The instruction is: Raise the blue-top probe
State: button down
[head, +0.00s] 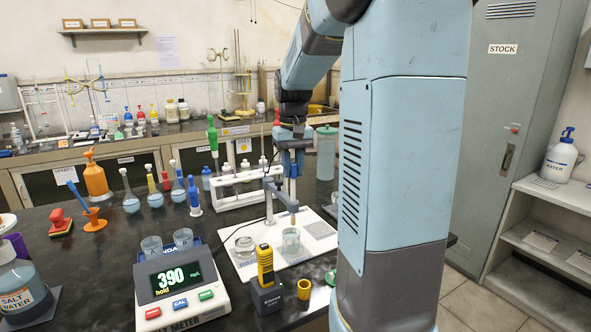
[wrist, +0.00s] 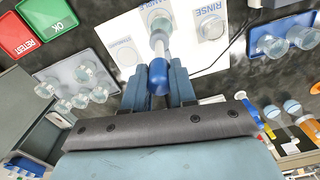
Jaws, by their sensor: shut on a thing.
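In the wrist view the blue-top probe (wrist: 158,76) has a rounded blue cap and a pale shaft. My gripper (wrist: 158,88) is shut on the blue cap, with one finger on each side. The shaft points toward a clear beaker (wrist: 159,18) on the white mat; whether its tip is inside cannot be told. In the head view my gripper (head: 291,165) is pointing down above the mat, behind the grey probe stand (head: 269,205). The beaker (head: 291,242) there holds clear liquid.
The meter (head: 180,284) reads 390 with "hold". A white rack (head: 238,187) stands behind. Several flasks and an orange bottle (head: 96,178) are left.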

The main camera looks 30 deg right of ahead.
jog(key=shift+w+r, duration=0.1)
jog(key=shift+r, duration=0.15)
jog(key=c, duration=1.3)
grip_release()
jog(key=o, duration=0.4)
notch_tip(320, 180, up, 14)
jog(key=shift+f, duration=0.2)
